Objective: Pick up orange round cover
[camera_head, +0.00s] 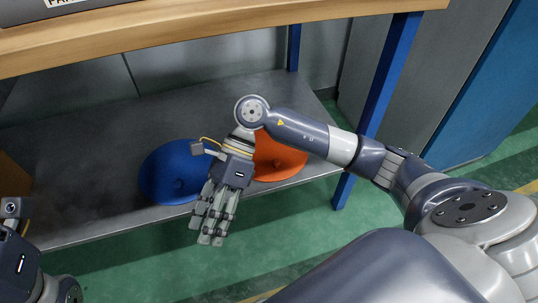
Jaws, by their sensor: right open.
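The orange round cover (279,160) lies on the grey lower shelf, right of a blue round cover (172,173). My right wrist and forearm hide part of its left and upper side. My right gripper (211,238) is open and empty, its fingers pointing down in front of the shelf's front edge, left of and nearer than the orange cover. It does not touch the orange cover. My left gripper shows only in part at the lower left edge; its fingertips are out of view.
The grey shelf (85,190) sits under a wooden worktop (200,28) with a blue leg (388,85) at the right. A brown box (12,185) is on the shelf's left end. A blue cabinet (490,100) stands at the right. Green floor (150,260) is open in front.

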